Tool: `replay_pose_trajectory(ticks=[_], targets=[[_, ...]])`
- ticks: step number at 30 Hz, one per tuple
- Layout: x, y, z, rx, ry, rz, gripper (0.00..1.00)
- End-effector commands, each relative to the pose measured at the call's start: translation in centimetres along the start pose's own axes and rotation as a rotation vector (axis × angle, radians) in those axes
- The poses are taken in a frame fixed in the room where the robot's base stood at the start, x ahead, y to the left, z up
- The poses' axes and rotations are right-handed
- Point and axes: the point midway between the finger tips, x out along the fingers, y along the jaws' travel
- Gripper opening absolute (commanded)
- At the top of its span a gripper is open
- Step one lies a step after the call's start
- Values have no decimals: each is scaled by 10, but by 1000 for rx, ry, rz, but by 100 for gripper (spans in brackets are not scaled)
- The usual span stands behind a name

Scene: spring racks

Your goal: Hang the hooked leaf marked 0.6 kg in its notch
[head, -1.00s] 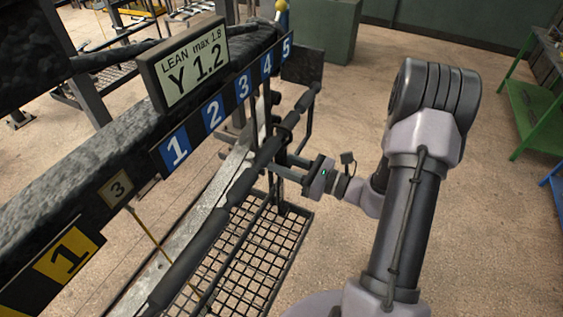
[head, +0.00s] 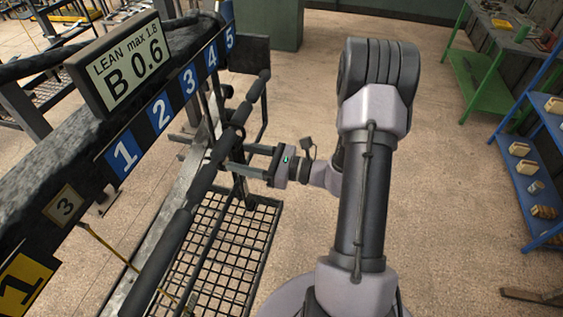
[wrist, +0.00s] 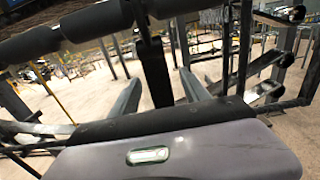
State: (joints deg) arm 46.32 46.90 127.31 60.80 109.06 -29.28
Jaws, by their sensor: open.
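My gripper (head: 238,157) is open beside the rack in the head view, its two fingers pointing left towards the dark padded bar. In the wrist view my gripper (wrist: 158,76) has its fingers apart on either side of a dark upright strip (wrist: 154,65). The strip hangs below the padded bar; I cannot read a mark on it, so I cannot tell whether it is the 0.6 kg leaf. The rack's beam carries blue number plates 1 to 5 (head: 159,112). The display (head: 121,68) on top reads "LEAN max 1.8, B 0.6". The notches are not clearly visible.
The padded bar (head: 165,250) runs along the rack, above a mesh tray (head: 225,245). A green bench (head: 497,80) and a blue shelf (head: 525,165) with small blocks stand at the right. The floor between them and my arm is clear.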

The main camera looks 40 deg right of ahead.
Motion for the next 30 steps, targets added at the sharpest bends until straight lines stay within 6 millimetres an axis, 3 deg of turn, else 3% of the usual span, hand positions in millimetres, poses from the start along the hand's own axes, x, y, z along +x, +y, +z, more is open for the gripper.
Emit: replay_pose_trajectory(ticks=[15, 30], targets=[[-146, -1, 0, -1, 0, -6, 54], [-202, 0, 1, 0, -1, -4, 54]])
